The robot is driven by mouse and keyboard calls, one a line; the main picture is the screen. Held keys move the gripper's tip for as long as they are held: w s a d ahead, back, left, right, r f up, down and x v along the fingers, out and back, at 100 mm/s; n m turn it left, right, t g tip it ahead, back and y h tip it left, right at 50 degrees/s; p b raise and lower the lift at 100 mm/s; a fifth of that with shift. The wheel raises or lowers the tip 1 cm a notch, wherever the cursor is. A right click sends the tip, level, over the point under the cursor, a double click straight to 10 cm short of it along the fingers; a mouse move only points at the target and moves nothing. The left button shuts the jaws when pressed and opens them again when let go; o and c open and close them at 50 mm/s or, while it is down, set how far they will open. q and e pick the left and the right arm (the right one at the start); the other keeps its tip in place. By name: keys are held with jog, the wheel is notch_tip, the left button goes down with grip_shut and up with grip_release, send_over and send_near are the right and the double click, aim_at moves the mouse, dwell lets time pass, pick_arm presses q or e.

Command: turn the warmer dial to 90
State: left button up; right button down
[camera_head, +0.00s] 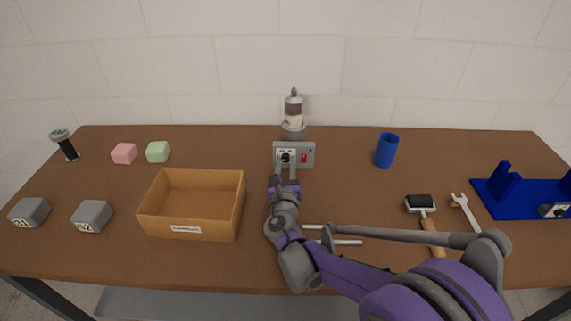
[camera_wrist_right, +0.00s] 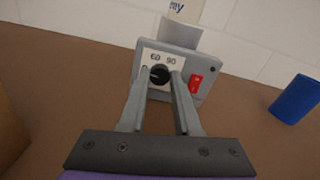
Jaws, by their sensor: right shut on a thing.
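The warmer (camera_head: 294,124) stands at the back middle of the table, with a grey control box at its front. Its dial (camera_wrist_right: 159,74) is a black round knob on a white plate marked 60 and 90. A red switch (camera_wrist_right: 195,82) sits to the right of the dial. My right gripper (camera_wrist_right: 160,77) has its two fingers on either side of the dial and is shut on it. I cannot clearly tell which mark the dial points to. In the head view the right gripper (camera_head: 285,164) partly hides the dial. My left gripper is not in view.
A cardboard box (camera_head: 154,220) stands left of my right arm. A blue cup (camera_head: 386,150) is right of the warmer. Foam blocks and grey weights are at the left.

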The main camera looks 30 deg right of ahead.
jog(key=m+p, duration=0.1)
jog(key=m, duration=0.5)
jog(key=m+p, duration=0.1)
jog(key=m, duration=0.4)
jog(key=shift+m, duration=0.3)
jog(key=m+p, duration=0.1)
jog(key=m, duration=0.4)
jog(key=m+p, duration=0.1)
jog(key=m, duration=0.5)
jog(key=shift+s+f, duration=0.1)
jog(key=shift+f, duration=0.05)
jog(key=c, duration=0.6)
grip_release()
